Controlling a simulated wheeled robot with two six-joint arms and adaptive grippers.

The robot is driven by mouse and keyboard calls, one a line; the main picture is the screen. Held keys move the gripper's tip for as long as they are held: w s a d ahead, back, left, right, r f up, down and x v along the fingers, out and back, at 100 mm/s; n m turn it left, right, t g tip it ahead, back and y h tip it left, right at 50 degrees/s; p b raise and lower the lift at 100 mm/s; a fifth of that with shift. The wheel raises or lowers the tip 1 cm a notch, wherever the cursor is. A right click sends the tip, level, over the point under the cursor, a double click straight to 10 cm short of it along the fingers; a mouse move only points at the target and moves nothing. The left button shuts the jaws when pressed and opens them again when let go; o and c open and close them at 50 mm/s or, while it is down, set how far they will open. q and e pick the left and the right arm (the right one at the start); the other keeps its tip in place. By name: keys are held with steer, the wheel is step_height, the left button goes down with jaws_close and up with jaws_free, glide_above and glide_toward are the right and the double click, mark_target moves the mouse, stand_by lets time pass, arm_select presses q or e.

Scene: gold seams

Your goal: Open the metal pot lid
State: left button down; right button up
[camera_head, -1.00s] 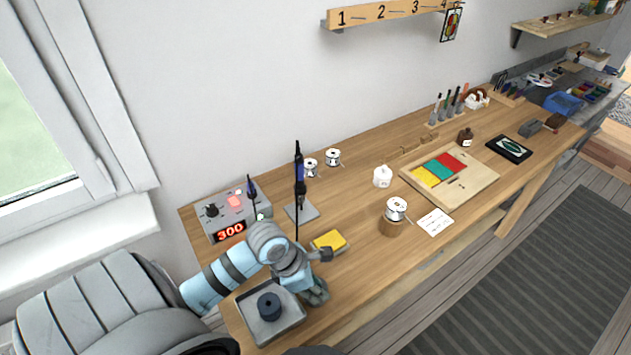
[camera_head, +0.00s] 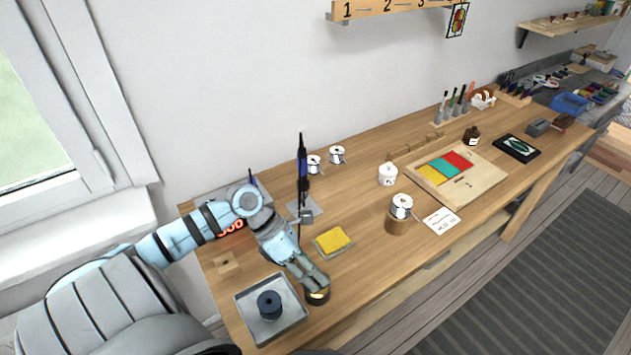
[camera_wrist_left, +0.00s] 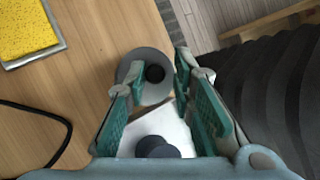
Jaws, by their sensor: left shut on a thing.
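The small metal pot (camera_head: 318,298), dark with a gold patch showing, stands on the bench near its front edge, right of the grey tray. My left gripper (camera_head: 314,284) points down onto it and hides much of it. In the left wrist view the round grey lid (camera_wrist_left: 128,74) with a dark knob lies between the fingertips of my left gripper (camera_wrist_left: 160,78). The gripper is shut on the lid. I cannot tell whether the lid is lifted off the pot. My right gripper is not in view.
The grey tray (camera_head: 245,310) holds a dark round piece (camera_head: 269,305) close left of the pot. A yellow sponge (camera_head: 333,239) lies behind it. The soldering iron (camera_head: 302,170) stands upright further back. A spool on a wooden block (camera_head: 397,222) is to the right, with bare bench between.

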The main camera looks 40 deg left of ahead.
arm_select(q)
steer(key=a+h+b, duration=0.1)
steer(key=h+b, duration=0.2)
steer(key=b, duration=0.3)
steer(key=w+a+n+h+b, duration=0.1)
steer(key=a+h+b, duration=0.1)
steer(key=b, duration=0.4)
steer(key=a+f+n+g+h+b, duration=0.1)
steer(key=h+b, duration=0.3)
steer(key=b, duration=0.2)
steer(key=shift+w+a, duration=0.3)
steer(key=shift+a+r+n+h+b, duration=0.2)
steer(key=shift+n+h+b, duration=0.1)
steer(key=shift+h+b, duration=0.3)
steer(key=c, duration=1.6)
jaws_free()
steer(key=shift+w, duration=0.1)
steer(key=shift+o, duration=0.2)
steer(key=shift+r, duration=0.15)
step_height(320, 180, up, 10)
